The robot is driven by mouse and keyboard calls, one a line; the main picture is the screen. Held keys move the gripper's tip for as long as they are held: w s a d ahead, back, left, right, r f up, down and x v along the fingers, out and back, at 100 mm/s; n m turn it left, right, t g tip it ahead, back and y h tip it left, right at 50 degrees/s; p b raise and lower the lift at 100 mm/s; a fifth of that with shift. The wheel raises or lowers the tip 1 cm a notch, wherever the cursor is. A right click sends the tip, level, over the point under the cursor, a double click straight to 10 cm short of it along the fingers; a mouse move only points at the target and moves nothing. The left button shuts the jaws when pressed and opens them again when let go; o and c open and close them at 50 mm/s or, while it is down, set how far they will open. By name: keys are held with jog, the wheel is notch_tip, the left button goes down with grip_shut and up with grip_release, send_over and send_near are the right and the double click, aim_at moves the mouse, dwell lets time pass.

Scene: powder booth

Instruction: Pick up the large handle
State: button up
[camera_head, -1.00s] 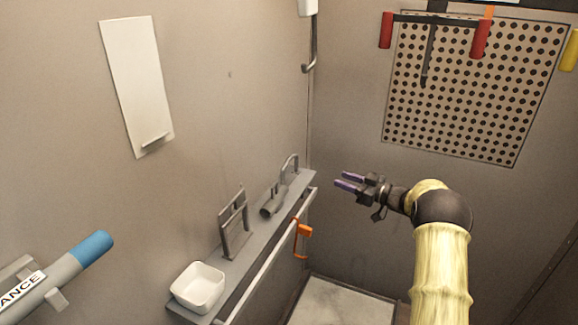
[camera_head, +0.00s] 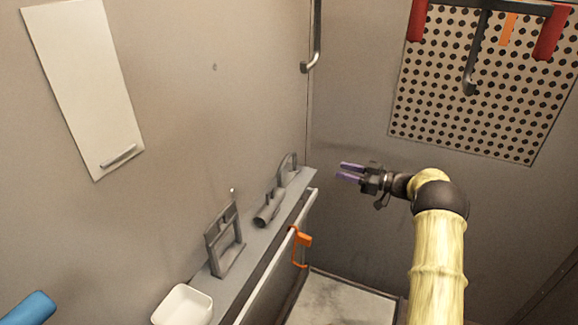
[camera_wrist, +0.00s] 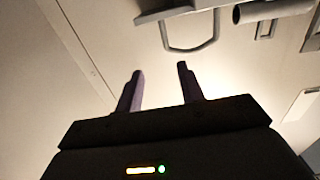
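A grey shelf (camera_head: 255,248) on the left wall bears several grey pieces; I cannot tell for sure which is the large handle. A curved hoop handle (camera_head: 287,166) stands at its far end, a cylindrical piece (camera_head: 268,212) lies nearer, and an upright rectangular frame (camera_head: 226,246) stands nearer still. My gripper (camera_head: 351,172), with two purple fingers, is open and empty, in the air to the right of the hoop. In the wrist view my gripper (camera_wrist: 160,88) has its fingers apart. A looped grey handle (camera_wrist: 192,42) shows beyond them, touching neither finger.
A white bowl (camera_head: 183,305) sits at the shelf's near end. A pale rail (camera_head: 272,262) runs along its front, with an orange hook (camera_head: 301,247) hanging there. A perforated panel (camera_head: 480,100) is on the back wall. The air between gripper and shelf looks clear.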

jog(key=p, duration=0.1)
send_near(295, 170)
jog(key=w+a+r, duration=0.1)
jog(key=a+r, duration=0.1)
jog(key=w+a+r, duration=0.1)
jog(key=w+a, duration=0.1)
jog(key=shift+r, duration=0.35)
jog(key=shift+w+a, duration=0.15)
jog(key=shift+a, duration=0.05)
jog(key=shift+w, duration=0.15)
jog(key=x, duration=0.5)
jog(key=shift+s+a+p, duration=0.15)
jog(key=shift+s+p, duration=0.15)
jog(key=shift+p, duration=0.1)
jog(key=shift+s+r, duration=0.15)
jog(key=shift+r, duration=0.05)
